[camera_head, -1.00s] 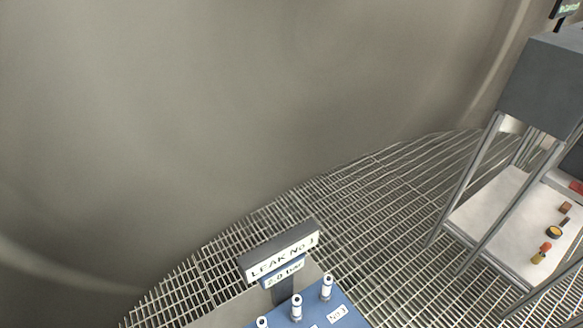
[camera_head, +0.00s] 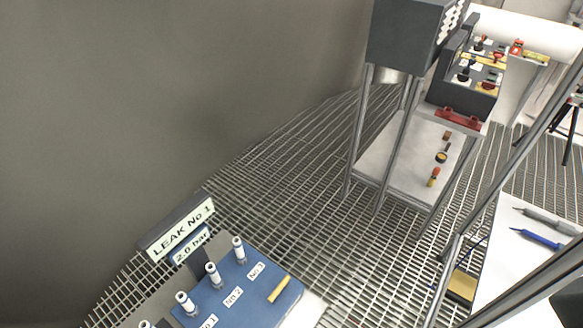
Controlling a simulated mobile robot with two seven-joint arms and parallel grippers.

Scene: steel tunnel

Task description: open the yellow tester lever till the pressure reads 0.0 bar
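A blue tester box (camera_head: 240,304) stands at the bottom of the head view, cut off by the lower edge. Several white-topped fittings stand upright on it beside labels such as No 2 and No 3. A yellow bar (camera_head: 279,289), which looks like the tester lever, lies on the right part of its top. Behind the box a sign (camera_head: 181,230) reads LEAK No 1, and the pressure display (camera_head: 190,246) below it reads 2.0 bar. Neither of my grippers is in view.
A grey cabinet (camera_head: 405,32) on metal legs stands at the back, with small items on its lower white shelf (camera_head: 400,160). A dark control panel (camera_head: 467,90) is beside it. A white table (camera_head: 510,270) with pens is at right. Bare grating lies between.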

